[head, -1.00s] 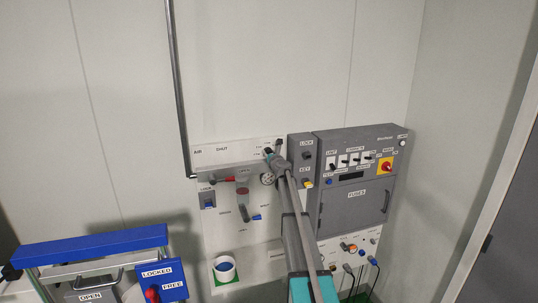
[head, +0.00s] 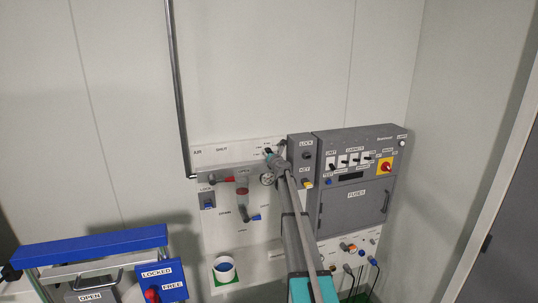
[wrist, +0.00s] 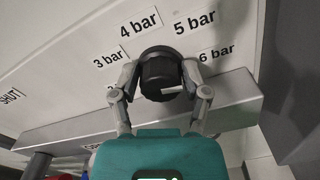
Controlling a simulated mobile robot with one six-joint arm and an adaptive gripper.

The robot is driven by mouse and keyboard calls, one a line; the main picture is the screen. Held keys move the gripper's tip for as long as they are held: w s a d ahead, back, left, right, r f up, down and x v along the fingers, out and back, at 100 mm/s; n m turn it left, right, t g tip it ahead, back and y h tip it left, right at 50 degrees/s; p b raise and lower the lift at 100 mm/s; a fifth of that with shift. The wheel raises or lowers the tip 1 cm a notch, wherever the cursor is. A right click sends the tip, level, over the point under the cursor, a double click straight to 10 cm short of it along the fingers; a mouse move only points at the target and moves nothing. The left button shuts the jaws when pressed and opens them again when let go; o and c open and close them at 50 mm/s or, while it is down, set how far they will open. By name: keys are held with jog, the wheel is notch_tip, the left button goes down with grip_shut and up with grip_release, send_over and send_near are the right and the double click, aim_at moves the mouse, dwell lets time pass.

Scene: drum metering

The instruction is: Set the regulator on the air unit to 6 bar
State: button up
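The air unit's regulator knob is a round black knob (wrist: 162,75) in the wrist view. Labels 3 bar, 4 bar (wrist: 139,23), 5 bar (wrist: 194,23) and 6 bar (wrist: 217,53) lie around it. My gripper (wrist: 161,80) has one finger on each side of the knob and appears shut on it. A small white mark shows low on the knob's face; I cannot tell which label it points to. In the head view my gripper (head: 274,158) is at the upper right of the air panel (head: 222,152), and the knob is mostly hidden there.
A round gauge (head: 266,179) sits just below my gripper, partly behind my arm. A red-handled valve (head: 228,179) and a blue-handled lever (head: 254,217) are to the left. A grey fuse cabinet (head: 355,195) stands close on the right.

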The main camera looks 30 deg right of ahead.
jog(key=shift+o, duration=0.8)
jog(key=shift+w+f, duration=0.15)
jog(key=shift+s, duration=0.2)
jog(key=s+a, duration=0.2)
jog(key=s, duration=0.9)
jog(key=shift+s, duration=0.4)
